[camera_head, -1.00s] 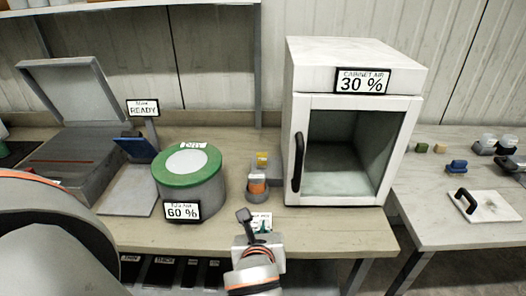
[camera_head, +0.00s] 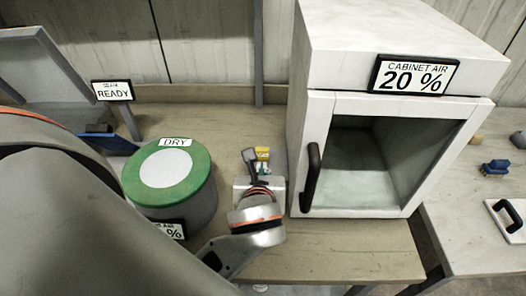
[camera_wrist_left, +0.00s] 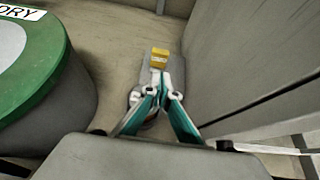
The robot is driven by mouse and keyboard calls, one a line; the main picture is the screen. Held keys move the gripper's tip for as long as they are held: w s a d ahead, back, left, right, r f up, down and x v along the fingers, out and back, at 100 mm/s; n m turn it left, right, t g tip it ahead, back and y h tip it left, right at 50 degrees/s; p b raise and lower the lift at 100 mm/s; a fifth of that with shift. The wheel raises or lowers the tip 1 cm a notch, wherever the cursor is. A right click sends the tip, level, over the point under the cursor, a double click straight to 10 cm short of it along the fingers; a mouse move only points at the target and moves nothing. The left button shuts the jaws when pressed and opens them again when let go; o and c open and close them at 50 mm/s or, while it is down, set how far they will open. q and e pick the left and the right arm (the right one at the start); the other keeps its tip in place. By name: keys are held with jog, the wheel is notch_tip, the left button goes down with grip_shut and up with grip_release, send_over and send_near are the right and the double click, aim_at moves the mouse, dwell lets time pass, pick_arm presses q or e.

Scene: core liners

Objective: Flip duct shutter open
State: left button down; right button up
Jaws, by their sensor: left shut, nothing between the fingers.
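A small grey fixture with a yellow block (camera_head: 263,153) on it stands on the bench between the round green-lidded drum and the white cabinet. It looks like the duct shutter, but I cannot be sure. In the left wrist view the yellow block (camera_wrist_left: 160,57) lies just beyond my fingertips. My left gripper (camera_head: 263,168) has teal fingers and is shut and empty; its fingertips (camera_wrist_left: 161,82) are over or at the grey fixture, and I cannot tell if they touch it. The gripper hides the lower part of the fixture. My right gripper is not in view.
The white cabinet (camera_head: 325,104) with a black handle stands close on the right; its display reads 20 %. The green-lidded drum (camera_head: 131,181), labelled DRY, stands close on the left. A READY sign (camera_head: 113,90) is farther left. A blue item (camera_head: 495,167) lies on the right table.

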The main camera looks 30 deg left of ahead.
aim_at(263, 149)
pick_arm(q)
jog(key=x, duration=0.8)
jog(key=shift+w+f, duration=0.1)
jog(key=shift+w+a+f, duration=0.35)
jog(key=shift+w+a, duration=0.05)
jog(key=shift+w, duration=0.1)
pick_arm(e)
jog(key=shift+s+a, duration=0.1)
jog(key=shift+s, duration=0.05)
pick_arm(q)
jog(key=shift+w, duration=0.1)
jog(key=w, duration=0.1)
jog(key=w+a, duration=0.1)
jog(key=shift+w+a, duration=0.25)
jog(key=shift+a, duration=0.05)
jog(key=shift+r, duration=0.15)
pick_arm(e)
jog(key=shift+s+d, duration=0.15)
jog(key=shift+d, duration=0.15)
pick_arm(q)
jog(key=shift+r, duration=0.1)
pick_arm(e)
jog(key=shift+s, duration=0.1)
